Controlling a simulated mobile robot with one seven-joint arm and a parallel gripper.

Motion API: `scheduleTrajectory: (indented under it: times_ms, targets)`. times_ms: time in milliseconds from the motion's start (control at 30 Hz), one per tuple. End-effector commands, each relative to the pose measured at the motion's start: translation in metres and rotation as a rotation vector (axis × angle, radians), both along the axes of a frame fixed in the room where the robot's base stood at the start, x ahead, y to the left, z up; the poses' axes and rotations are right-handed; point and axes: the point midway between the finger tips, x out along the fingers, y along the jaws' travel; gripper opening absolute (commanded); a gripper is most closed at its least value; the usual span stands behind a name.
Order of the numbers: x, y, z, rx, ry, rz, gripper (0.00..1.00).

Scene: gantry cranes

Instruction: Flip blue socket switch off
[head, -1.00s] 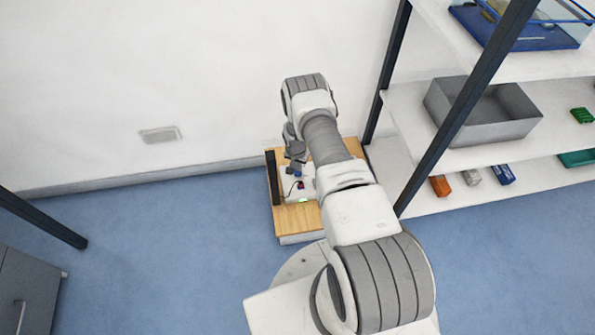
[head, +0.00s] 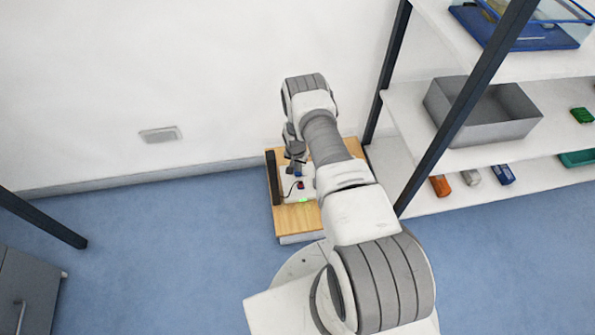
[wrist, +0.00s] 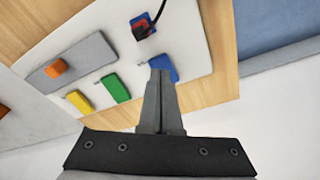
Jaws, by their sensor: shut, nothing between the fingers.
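A white panel (wrist: 105,60) lies on a wooden board; it also shows in the head view (head: 289,194). A row of yellow (wrist: 79,102), green (wrist: 115,87) and blue (wrist: 163,67) switch-like blocks is on it.
The wooden board (head: 297,219) sits on the floor against the wall. An orange knob (wrist: 55,67) is on a grey plate at the panel's left. A shelf unit with a grey bin (head: 480,125) stands to the right. Blue floor is open to the left.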

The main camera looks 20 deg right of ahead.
Motion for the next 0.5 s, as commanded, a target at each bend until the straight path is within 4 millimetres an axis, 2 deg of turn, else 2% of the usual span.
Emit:
scheduleTrajectory:
  times_ms: [500]
  targets:
    - [0.0000,0.0000,-0.0072,0.000,0.000,0.000,0.00]
